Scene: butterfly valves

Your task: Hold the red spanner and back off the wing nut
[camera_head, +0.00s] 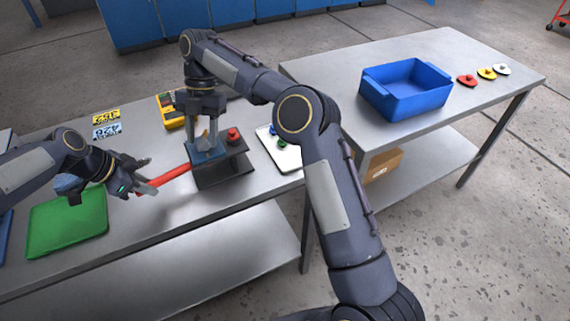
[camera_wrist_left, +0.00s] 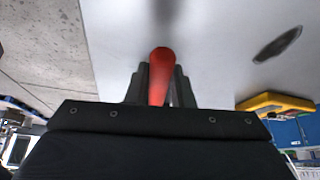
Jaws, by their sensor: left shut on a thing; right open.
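The red spanner (camera_head: 176,178) lies level beside the dark valve stand (camera_head: 222,170), its far end reaching the stand's left side. My left gripper (camera_head: 148,180) is shut on the near end of the spanner; in the left wrist view the red handle (camera_wrist_left: 160,72) sits between its fingers. My right gripper (camera_head: 206,128) is open, pointing down over the blue valve part (camera_head: 204,152) on the stand. A small tan piece shows between its fingers; I cannot tell whether it is the wing nut. The spanner's jaw end is not clearly visible.
A red knob (camera_head: 233,134) stands on the stand's right. A green tray (camera_head: 66,222) lies at left, a yellow device (camera_head: 170,112) behind, a white tray (camera_head: 283,152) at right.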

